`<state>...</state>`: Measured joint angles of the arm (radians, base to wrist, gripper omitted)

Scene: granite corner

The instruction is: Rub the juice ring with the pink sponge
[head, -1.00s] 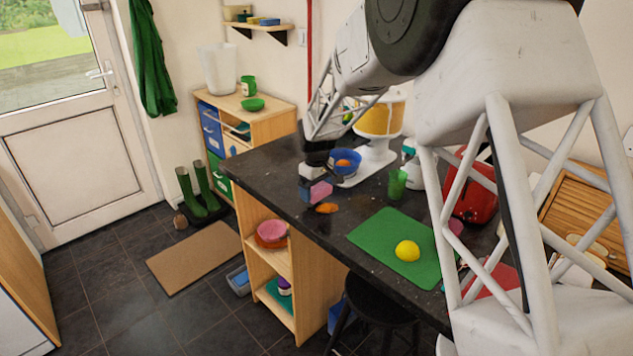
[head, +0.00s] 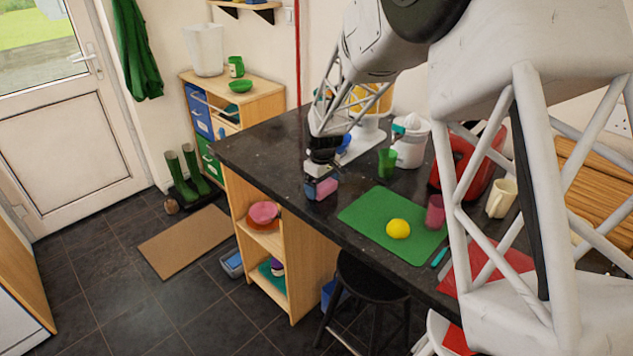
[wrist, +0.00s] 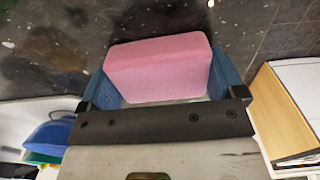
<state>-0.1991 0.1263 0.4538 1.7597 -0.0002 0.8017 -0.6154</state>
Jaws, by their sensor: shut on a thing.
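My gripper (head: 318,186) is low over the dark speckled counter (head: 262,150), near its front edge. It is shut on the pink sponge (head: 328,187). In the wrist view the sponge (wrist: 160,68) sits between the two blue fingers of my gripper (wrist: 162,85). I cannot tell whether the sponge touches the counter. A dull brownish stain (wrist: 48,50) lies on the counter beside the sponge in the wrist view; it may be the juice ring, but no clear ring outline shows. In the head view the spot is hidden by my gripper and sponge.
A green cup (head: 387,163) and a white juicer (head: 410,140) stand behind. The counter's left end is clear.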

